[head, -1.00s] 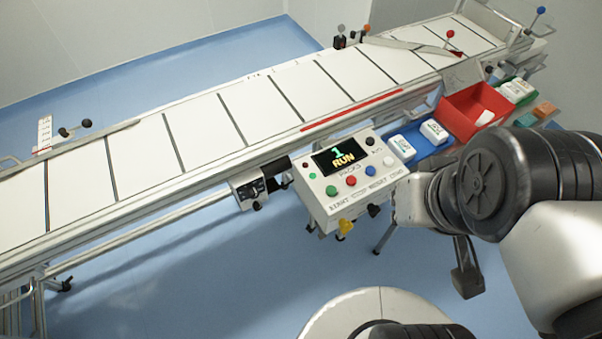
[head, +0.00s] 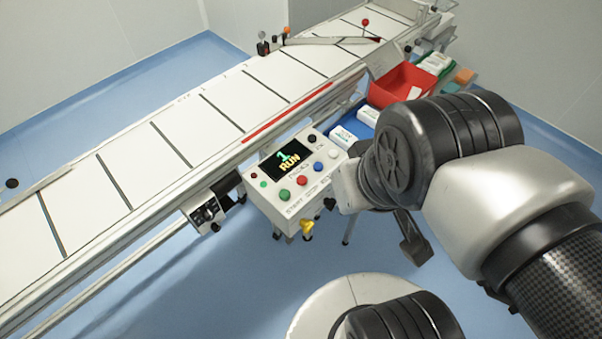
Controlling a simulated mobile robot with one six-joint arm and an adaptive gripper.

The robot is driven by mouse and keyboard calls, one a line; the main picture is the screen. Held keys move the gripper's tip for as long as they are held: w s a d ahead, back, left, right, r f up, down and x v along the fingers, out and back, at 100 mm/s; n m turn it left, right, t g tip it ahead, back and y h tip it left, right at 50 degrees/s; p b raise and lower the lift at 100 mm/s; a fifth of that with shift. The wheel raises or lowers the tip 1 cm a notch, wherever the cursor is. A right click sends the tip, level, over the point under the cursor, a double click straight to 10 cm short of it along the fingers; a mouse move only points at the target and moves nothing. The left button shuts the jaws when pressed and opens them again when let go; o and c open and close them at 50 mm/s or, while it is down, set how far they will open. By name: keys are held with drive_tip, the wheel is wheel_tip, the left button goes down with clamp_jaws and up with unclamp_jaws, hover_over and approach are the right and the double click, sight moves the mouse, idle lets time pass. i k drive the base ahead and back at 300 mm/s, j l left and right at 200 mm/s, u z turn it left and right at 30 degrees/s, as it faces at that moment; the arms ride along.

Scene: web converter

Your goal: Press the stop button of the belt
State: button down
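The belt's control box (head: 269,207) stands at the near side of the conveyor belt (head: 250,95). The labels are too small to read; the red one looks like the stop button. My arm reaches in from the right, its wrist close to the right of the box. A dark part, seemingly of my gripper (head: 415,243), hangs below the wrist. The fingers are mostly hidden, and I see no contact with the buttons.
A red bin (head: 385,90) and a blue tray (head: 352,128) with white packs lie right of the box, behind my arm. A yellow knob (head: 306,228) sticks out under the box front. Blue floor (head: 200,290) is open in front of the belt.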

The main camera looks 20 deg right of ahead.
sight(302, 179)
drive_tip(key=j+z, duration=0.4)
drive_tip(key=j, duration=0.15)
drive_tip(key=j+z, duration=0.4)
drive_tip(key=k+j, duration=0.05)
drive_tip(key=j, duration=0.05)
